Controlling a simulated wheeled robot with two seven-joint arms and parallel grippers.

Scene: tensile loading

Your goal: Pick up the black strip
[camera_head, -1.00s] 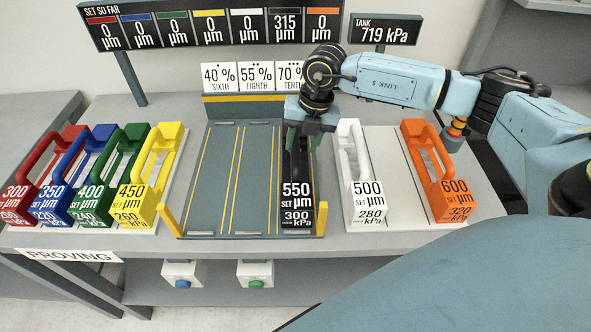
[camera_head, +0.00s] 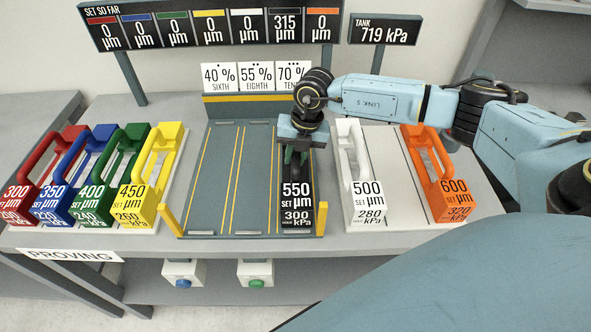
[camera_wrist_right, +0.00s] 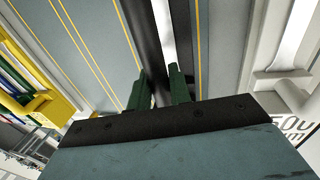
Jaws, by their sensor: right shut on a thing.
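The black strip (camera_head: 297,208), labelled 550 µm and 300 kPa, stands in the right lane of the grey-blue bed (camera_head: 230,180). My right gripper (camera_head: 296,155) is over its upper part and hides much of its handle. In the right wrist view, the green fingers of my right gripper (camera_wrist_right: 159,88) sit on either side of the black strip (camera_wrist_right: 143,35) and are shut on it. The strip still appears to rest in its lane; any small lift cannot be told. My left gripper is not in view.
A white strip (camera_head: 366,200) and an orange strip (camera_head: 452,195) stand to the right. Red, blue, green and yellow (camera_head: 140,205) strips stand on the left. The bed's other lanes are empty. Signs (camera_head: 240,77) and a display board (camera_head: 210,25) stand behind.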

